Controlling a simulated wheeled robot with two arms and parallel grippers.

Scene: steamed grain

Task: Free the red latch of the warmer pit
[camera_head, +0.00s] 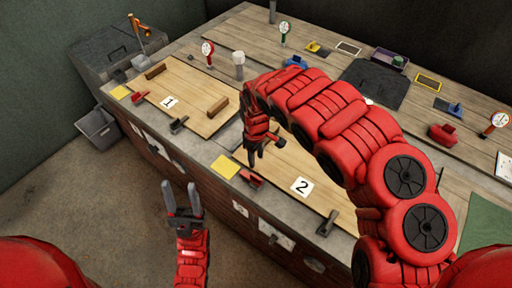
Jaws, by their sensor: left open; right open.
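A wooden lid marked 1 (190,88) lies on the counter at the left, with a red latch (139,97) and a dark latch (179,124) at its front edge. A second lid, marked 2 (283,185), lies nearer. It has a red latch (251,178) at its front left corner and a dark latch (327,222). I cannot tell which lid is the warmer pit's. My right gripper (254,158) is open and empty above lid 2's left end, close to its red latch; contact is unclear. My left gripper (182,188) is open and empty in front of the counter.
My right arm hides part of the counter and lid 2. Gauges (208,49), a dark panel (372,84) and a red block (442,134) are farther back. A grey bin (98,128) stands at the left beside the counter. The floor at the left is clear.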

